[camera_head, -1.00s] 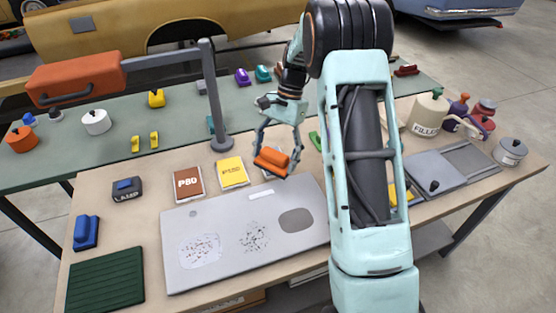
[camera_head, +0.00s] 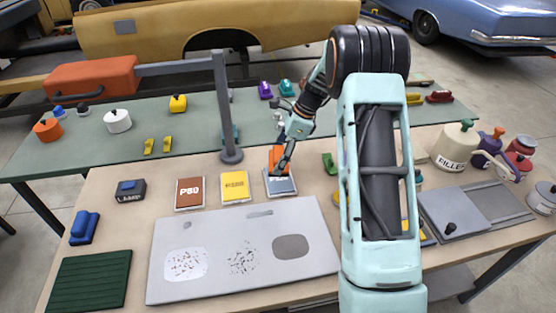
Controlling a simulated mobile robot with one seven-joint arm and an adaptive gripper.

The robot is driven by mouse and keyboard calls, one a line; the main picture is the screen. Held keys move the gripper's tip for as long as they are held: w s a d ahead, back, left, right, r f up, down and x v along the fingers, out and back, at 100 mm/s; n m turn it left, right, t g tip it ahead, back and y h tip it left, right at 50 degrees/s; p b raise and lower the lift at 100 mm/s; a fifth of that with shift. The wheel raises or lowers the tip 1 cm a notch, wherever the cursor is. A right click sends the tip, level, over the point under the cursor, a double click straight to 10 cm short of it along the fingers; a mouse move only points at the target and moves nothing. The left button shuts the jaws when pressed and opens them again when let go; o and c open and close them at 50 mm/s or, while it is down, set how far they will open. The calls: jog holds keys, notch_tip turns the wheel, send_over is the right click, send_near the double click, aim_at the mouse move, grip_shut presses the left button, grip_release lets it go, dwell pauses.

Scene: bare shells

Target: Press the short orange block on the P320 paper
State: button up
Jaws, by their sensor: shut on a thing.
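My gripper (camera_head: 282,160) is shut on a short orange block (camera_head: 275,155), which it holds tilted up on end. The block is at the back edge of a blue-grey paper (camera_head: 281,188), third in the row of papers. The gripper partly hides the block and the paper's label, which I cannot read in full. I cannot tell whether the block touches the paper. The brown P80 paper (camera_head: 190,194) and the yellow paper (camera_head: 235,187) lie to the left.
A grey panel (camera_head: 215,279) with speckled and dark patches lies in front of the papers. A grey post (camera_head: 221,100) stands behind. A black lamp box (camera_head: 130,191), a blue block (camera_head: 85,228) and a green ribbed mat (camera_head: 90,281) are at left. A filler pot (camera_head: 456,148) stands at right.

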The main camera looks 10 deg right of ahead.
jog(key=shift+w+d+f+m, duration=0.2)
jog(key=shift+w+m, duration=0.1)
jog(key=shift+w, duration=0.15)
jog(key=shift+f+b, duration=2.2)
jog(key=shift+f, duration=0.75)
jog(key=shift+f, duration=0.55)
jog(key=shift+r, duration=0.1)
jog(key=shift+r+p, duration=2.45)
jog(key=shift+r, duration=1.05)
jog(key=shift+a, duration=0.1)
jog(key=s+r+n+g+h, duration=0.2)
jog(key=s+n+g+h, duration=0.2)
jog(key=s+n, duration=1.4)
jog(key=n+g, duration=0.1)
jog(key=n, duration=0.2)
jog(key=shift+d+h, duration=0.2)
jog(key=shift+h, duration=0.1)
